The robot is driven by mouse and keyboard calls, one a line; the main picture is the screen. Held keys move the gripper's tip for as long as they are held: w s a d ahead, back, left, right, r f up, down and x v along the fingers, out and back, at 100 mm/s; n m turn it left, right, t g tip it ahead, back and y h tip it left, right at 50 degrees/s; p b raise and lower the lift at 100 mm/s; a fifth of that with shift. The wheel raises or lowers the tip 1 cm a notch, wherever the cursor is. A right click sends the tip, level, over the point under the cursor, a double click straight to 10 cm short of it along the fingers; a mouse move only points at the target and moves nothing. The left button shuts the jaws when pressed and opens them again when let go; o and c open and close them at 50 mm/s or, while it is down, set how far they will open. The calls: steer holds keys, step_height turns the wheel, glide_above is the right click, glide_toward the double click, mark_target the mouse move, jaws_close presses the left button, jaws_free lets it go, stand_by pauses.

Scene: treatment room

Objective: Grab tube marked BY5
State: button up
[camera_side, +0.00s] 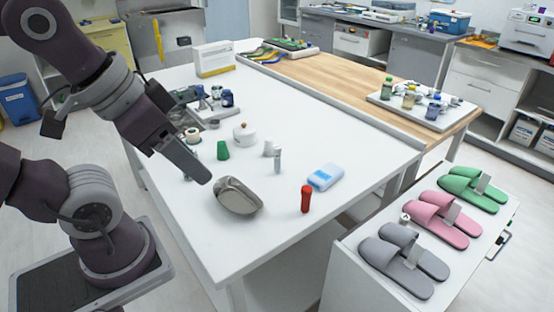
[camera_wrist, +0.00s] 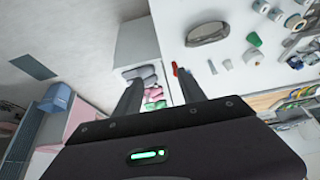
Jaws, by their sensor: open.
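No marking BY5 is readable in either view. A red tube with a darker cap (camera_side: 305,199) stands upright near the table's front right; it also shows in the wrist view (camera_wrist: 175,68), by the right fingertip. A slim grey-white tube (camera_side: 278,160) stands upright farther back. My gripper (camera_side: 207,179) is above the table's left part, left of both tubes and above and behind the metal dish in the side view. In the wrist view its two fingers (camera_wrist: 158,77) are spread, with nothing held between them.
A metal kidney dish (camera_side: 237,196) lies left of the red tube. A blue-and-white pack (camera_side: 325,177) lies behind it. A green cup (camera_side: 223,150), a lidded white pot (camera_side: 244,134) and small jars stand farther back. Slippers (camera_side: 404,260) lie on a lower cabinet. The table's front is clear.

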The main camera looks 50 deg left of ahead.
steer(key=n+t+y, duration=0.3)
steer(key=t, duration=0.2)
glide_above(275, 153)
steer(key=s+d, duration=0.4)
steer(key=d, duration=0.1)
step_height(275, 153, down, 16)
steer(key=s+a+f+n+t+y, duration=0.15)
steer(key=a+f, duration=0.25)
steer(key=f, duration=0.4)
steer(key=shift+t, duration=0.25)
steer(key=x, duration=0.7)
steer(key=shift+w+d+r, duration=0.25)
steer(key=shift+w+d, duration=0.1)
jaws_close()
